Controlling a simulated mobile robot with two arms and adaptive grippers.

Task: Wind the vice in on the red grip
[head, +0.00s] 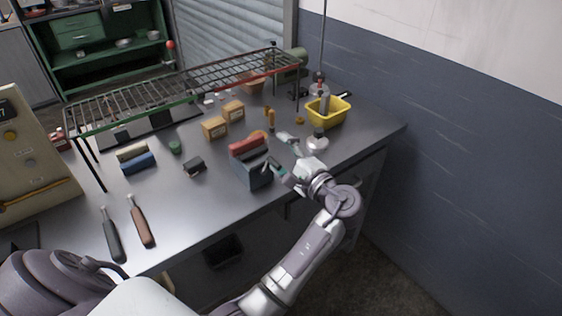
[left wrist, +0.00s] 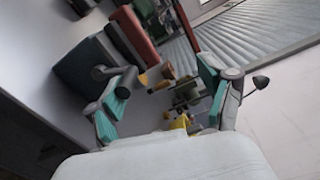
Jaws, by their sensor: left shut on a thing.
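The vice (head: 252,172) is a dark blue-grey block on the bench near its front edge. The red grip (head: 248,146) lies along its top at the jaws. In the left wrist view the vice (left wrist: 85,72) and the red grip (left wrist: 133,38) show at upper left, tilted. A short grey vice handle (left wrist: 118,76) juts towards my left gripper (head: 280,151). That gripper is at the right side of the vice, its teal-padded fingers around the handle end. My right gripper is not in view.
A yellow bin (head: 328,112) stands behind and right of the gripper. Small wooden boxes (head: 215,128), a dark block (head: 195,167) and two handled tools (head: 141,220) lie to the left. A wire rack (head: 180,85) spans the back. A wall (head: 450,120) bounds the right.

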